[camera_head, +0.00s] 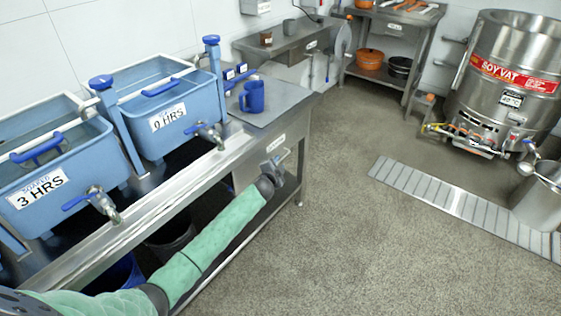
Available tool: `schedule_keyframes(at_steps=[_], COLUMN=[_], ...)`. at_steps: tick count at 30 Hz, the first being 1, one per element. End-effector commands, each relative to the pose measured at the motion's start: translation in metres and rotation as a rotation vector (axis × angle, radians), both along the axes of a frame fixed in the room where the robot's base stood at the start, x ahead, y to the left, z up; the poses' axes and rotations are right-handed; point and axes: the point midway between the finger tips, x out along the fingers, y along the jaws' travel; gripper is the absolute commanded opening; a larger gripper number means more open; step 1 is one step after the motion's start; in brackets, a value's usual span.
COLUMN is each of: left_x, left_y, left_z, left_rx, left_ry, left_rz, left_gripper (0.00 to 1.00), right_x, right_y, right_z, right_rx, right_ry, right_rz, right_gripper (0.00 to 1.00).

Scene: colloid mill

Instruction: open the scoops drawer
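The drawer (243,177) is a steel front under the right end of the steel bench, with a small white label (276,143) above it that is too small to read. It appears closed, flush with the bench side. My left arm, in a green sleeve, reaches in from the lower left. My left gripper (281,168) is at the drawer's handle (286,154), close to or touching it. The gripper is small and dark here, so I cannot tell whether its fingers are around the handle. My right gripper is not in view.
A soy vat (508,75) stands at the right behind a floor grate (450,200). The floor right of the bench is clear.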

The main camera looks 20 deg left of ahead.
Motion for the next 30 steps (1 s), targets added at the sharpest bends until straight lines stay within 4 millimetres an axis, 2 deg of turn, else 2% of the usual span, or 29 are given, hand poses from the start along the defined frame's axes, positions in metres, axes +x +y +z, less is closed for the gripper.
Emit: schedule_keyframes(at_steps=[3,7,18,19,24,30], left_x=[0.015,0.024,0.029,0.029,0.029,0.029], left_y=[-0.001,-0.001,-0.001,-0.001,-0.001,-0.001], left_z=[-0.003,-0.006,-0.007,-0.007,-0.007,-0.007], left_rx=[-0.001,-0.001,-0.001,-0.001,-0.001,-0.001], left_ry=[0.000,0.001,0.001,0.001,0.001,0.001], left_rz=[0.000,0.001,0.000,0.000,0.000,0.000], left_gripper=[0.32,0.32,0.32,0.30,0.00,0.00], right_x=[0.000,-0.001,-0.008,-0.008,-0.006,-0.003], right_y=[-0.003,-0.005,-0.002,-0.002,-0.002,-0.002], right_z=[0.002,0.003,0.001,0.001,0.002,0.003], right_rx=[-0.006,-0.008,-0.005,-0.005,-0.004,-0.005], right_ry=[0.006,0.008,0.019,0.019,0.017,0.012], right_rz=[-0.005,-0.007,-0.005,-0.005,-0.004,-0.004], right_gripper=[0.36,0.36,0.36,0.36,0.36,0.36])
